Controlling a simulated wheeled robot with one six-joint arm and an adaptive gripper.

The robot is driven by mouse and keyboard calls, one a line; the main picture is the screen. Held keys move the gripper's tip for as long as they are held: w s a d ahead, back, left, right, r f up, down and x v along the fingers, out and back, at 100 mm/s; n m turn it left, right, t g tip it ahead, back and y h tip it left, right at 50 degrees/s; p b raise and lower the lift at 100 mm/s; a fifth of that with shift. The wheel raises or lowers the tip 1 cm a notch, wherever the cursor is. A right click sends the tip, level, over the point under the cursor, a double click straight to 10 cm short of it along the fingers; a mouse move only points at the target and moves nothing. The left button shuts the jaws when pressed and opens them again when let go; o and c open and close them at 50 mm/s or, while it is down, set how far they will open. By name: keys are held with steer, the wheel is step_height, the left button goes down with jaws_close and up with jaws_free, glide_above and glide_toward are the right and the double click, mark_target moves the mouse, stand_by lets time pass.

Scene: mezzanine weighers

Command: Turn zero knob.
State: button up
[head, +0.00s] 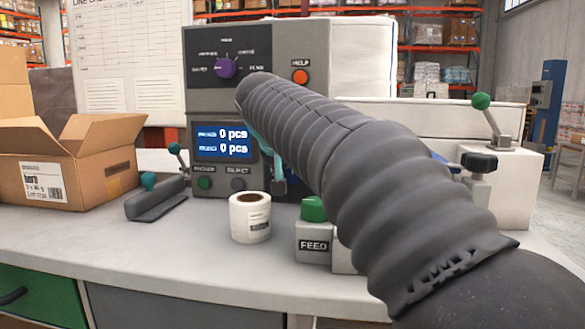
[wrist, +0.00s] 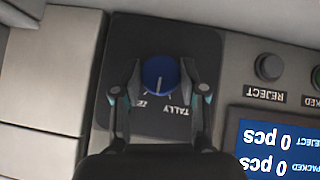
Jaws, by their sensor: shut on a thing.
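The zero knob is a round blue knob (wrist: 160,76) with a white pointer line, on a dark plate. In the wrist view, the word TALLY and part of another word beginning ZE show beside it. The white line runs roughly up and down in that picture. My gripper (wrist: 160,80) has one finger on each side of the knob and is shut on it. In the head view my grey sleeved arm hides the blue knob; only a bit of teal finger shows beside the sleeve.
A purple selector knob (head: 225,68) and an orange HELP button (head: 300,77) are above the display (head: 222,140), which reads 0 pcs twice. A label roll (head: 250,218) and green FEED button (head: 314,209) stand in front. A cardboard box (head: 65,175) is at left.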

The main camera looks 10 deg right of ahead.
steer(key=h, duration=0.1)
steer(key=n+h+p, duration=0.1)
steer(key=shift+a+g+h+p, duration=0.2)
steer(key=shift+g+h+p, duration=0.1)
steer(key=shift+g, duration=0.1)
steer(key=shift+w+f+n+g+h+p, duration=0.1)
steer(key=shift+n+g+h+p, duration=0.25)
steer(key=shift+n+h, duration=0.85)
steer(key=shift+h, duration=0.3)
steer(key=o, duration=1.1)
steer(key=shift+a, duration=0.15)
steer(key=shift+v, duration=5.95)
